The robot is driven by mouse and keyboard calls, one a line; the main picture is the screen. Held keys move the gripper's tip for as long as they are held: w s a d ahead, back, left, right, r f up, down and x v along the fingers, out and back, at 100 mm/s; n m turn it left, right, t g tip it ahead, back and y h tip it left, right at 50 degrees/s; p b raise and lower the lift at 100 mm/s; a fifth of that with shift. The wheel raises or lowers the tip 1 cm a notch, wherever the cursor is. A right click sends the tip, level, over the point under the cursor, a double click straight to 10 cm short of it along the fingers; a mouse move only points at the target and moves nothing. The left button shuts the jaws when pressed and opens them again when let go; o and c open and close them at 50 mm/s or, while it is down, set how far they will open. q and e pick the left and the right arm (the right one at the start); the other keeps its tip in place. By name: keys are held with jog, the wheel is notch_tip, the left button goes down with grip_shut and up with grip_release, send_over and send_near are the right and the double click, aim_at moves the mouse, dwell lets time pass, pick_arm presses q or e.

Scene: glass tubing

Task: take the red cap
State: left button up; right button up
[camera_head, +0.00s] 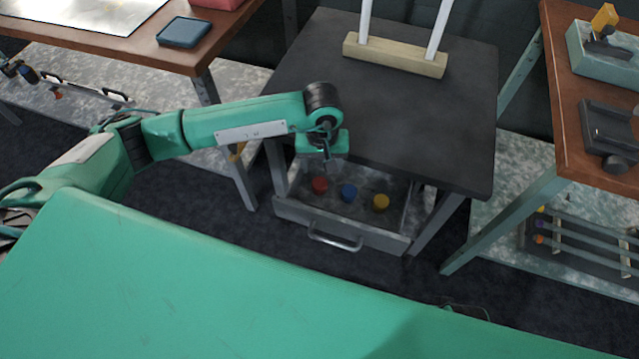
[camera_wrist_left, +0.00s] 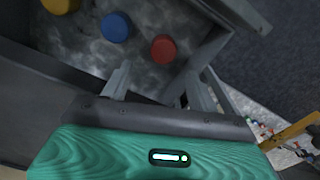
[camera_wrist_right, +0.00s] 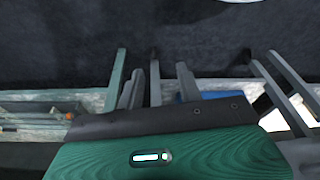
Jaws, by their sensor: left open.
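The red cap (camera_head: 319,185) stands in the open drawer under the dark table, at the left of a row of caps. In the left wrist view the red cap (camera_wrist_left: 163,48) lies ahead of the fingertips, between their lines. My left gripper (camera_head: 328,156) is over the drawer, near the table's front edge and above the red cap. In its wrist view the left gripper (camera_wrist_left: 165,78) is open and empty, apart from the cap. My right gripper (camera_wrist_right: 160,72) shows only in its own wrist view, with a gap between its fingers and nothing held.
A blue cap (camera_head: 349,193) and a yellow cap (camera_head: 381,202) share the drawer (camera_head: 285,208) with the red one. The dark tabletop (camera_head: 400,120) overhangs the drawer's back. A wooden block (camera_head: 395,55) with two white rods stands on it. Brown tables flank both sides.

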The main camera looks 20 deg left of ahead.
aim_at(319, 183)
pick_arm(q)
jog(key=f, duration=0.7)
jog(key=shift+s+a+f, duration=0.1)
jog(key=shift+s+a, duration=0.1)
jog(key=shift+s, duration=0.05)
jog(key=shift+c, duration=0.2)
jog(key=c, duration=1)
